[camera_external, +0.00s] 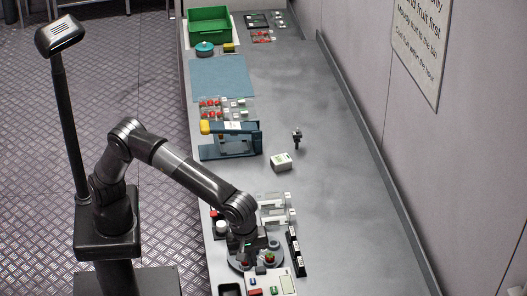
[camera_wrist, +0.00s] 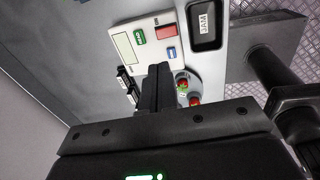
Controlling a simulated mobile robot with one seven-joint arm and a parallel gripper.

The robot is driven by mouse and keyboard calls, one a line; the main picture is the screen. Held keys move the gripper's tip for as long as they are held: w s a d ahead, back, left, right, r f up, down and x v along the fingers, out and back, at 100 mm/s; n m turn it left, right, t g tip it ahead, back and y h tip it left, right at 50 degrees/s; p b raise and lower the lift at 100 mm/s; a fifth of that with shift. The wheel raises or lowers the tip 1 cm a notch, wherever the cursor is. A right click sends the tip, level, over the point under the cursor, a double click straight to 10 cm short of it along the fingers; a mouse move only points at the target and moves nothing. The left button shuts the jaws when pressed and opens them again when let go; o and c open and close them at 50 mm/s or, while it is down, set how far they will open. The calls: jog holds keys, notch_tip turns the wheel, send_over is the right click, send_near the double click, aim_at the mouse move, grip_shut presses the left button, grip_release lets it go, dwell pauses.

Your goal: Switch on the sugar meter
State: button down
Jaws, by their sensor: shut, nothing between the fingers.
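A white device, which I take for the sugar meter (camera_wrist: 151,50), lies on the counter beyond my fingers in the wrist view. It has a pale display (camera_wrist: 124,47), a green button (camera_wrist: 139,37), a red button (camera_wrist: 166,32) and a blue button (camera_wrist: 171,53). The device also shows at the bottom edge of the external view (camera_external: 285,272), partly cut off. My gripper (camera_wrist: 158,70) is shut and empty, its fingertips at the device's near edge in the wrist picture. Whether they touch it I cannot tell. Whether the display is lit is unclear.
A round grey plate (camera_external: 234,265) with red berries sits beside the device. A black tray (camera_wrist: 208,42) with a white label stands on its other side. The counter's right side (camera_external: 345,210) is free.

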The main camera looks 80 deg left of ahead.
aim_at(259, 291)
jog(key=f, duration=0.4)
jog(key=w+f, duration=0.1)
jog(key=f, duration=0.6)
jog(key=shift+w+f, duration=0.35)
jog(key=shift+f, duration=0.05)
jog(key=shift+w+f, duration=0.15)
jog(key=shift+f, duration=0.05)
jog(key=shift+g, duration=0.3)
jog(key=shift+f, duration=0.1)
